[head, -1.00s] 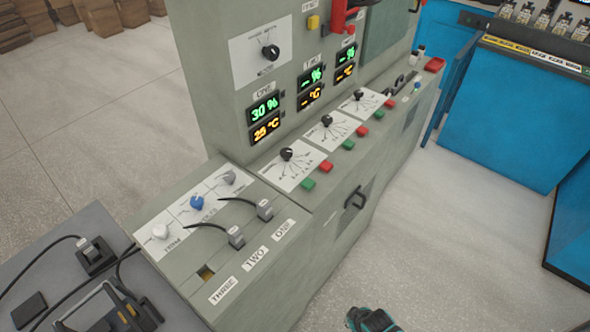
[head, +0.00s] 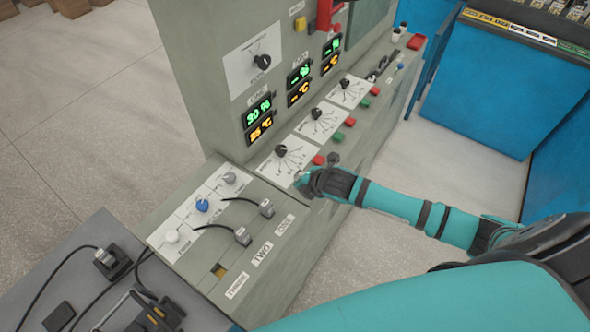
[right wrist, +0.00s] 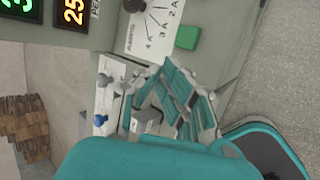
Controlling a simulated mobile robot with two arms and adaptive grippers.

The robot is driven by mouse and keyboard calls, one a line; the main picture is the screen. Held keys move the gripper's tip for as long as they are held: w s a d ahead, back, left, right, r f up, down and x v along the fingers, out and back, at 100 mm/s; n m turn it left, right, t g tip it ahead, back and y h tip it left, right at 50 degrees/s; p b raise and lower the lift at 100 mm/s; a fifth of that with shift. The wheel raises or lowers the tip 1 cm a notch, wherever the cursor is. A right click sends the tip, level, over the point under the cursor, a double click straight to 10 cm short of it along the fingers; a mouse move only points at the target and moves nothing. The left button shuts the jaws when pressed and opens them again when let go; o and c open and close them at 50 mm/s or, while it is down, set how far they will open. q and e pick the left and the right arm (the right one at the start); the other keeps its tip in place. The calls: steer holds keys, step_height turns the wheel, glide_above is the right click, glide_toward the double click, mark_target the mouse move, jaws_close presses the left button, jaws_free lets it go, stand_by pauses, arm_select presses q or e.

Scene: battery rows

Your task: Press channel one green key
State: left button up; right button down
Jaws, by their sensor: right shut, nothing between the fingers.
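The channel one green key (right wrist: 187,36) is a small green block beside the white dial plate in the right wrist view. In the head view my right gripper hides it. The channel one red key (head: 318,160) shows just behind the gripper. My right gripper (head: 305,183) is shut and empty, over the near end of the key row. In the right wrist view its teal fingers (right wrist: 183,100) are below the green key in the picture, with a gap between them in that view. Contact cannot be told from the head view. My left gripper is not in view.
The channel one dial (head: 281,151) is beside the gripper. Other green keys (head: 338,136) and red keys (head: 350,122) continue along the ledge. Cable plugs (head: 267,208) stand on the lower panel. A blue cabinet (head: 480,90) is at right, with open floor between.

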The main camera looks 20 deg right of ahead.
steer(key=w+d+r+n+t+p, duration=0.1)
steer(key=w+d+r+n, duration=0.3)
steer(key=w+r+n, duration=0.1)
steer(key=shift+w+r+n, duration=0.2)
steer(key=shift+w+n, duration=0.05)
steer(key=shift+n, duration=0.05)
steer(key=shift+d+f, duration=0.1)
steer(key=shift+f, duration=0.1)
step_height(320, 180, down, 6)
steer(key=b, duration=0.7)
steer(key=shift+f, duration=0.25)
steer(key=shift+f+b, duration=0.55)
steer(key=shift+f, duration=0.4)
steer(key=shift+f, duration=0.15)
steer(key=shift+f, duration=0.3)
